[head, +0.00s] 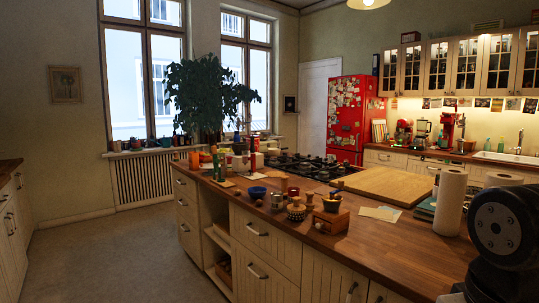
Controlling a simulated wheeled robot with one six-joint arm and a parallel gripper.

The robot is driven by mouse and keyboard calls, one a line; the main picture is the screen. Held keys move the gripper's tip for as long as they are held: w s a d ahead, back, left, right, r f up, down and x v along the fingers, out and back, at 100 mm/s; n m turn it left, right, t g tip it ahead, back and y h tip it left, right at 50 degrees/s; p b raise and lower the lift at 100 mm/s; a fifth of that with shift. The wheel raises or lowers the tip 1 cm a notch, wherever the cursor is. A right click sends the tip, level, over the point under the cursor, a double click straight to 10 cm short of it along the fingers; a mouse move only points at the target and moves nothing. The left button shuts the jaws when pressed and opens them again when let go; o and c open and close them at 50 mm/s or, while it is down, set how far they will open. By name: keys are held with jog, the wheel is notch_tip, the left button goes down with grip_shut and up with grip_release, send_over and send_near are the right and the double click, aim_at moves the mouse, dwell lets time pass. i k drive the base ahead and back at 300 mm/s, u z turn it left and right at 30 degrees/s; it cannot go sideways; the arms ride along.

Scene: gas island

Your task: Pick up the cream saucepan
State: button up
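I cannot make out a cream saucepan for certain. A small pale object (241,163) stands among bottles at the far left end of the wooden island counter (400,240), too small to identify. The gas hob (305,167) is set in the island behind the small items, and I see no clear pan on it. My gripper is not in view. Only a dark, rounded part of my own arm shows at the right edge, in front of the island's right end.
A blue bowl (257,191), a wooden coffee grinder (331,221) and several small jars stand along the island's front edge. A large cutting board (384,185) and a paper towel roll (450,201) are farther right. The floor (120,255) at left is clear.

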aim_at(274, 152)
jog(key=z, duration=1.85)
jog(key=i, duration=7.5)
jog(key=u, duration=0.75)
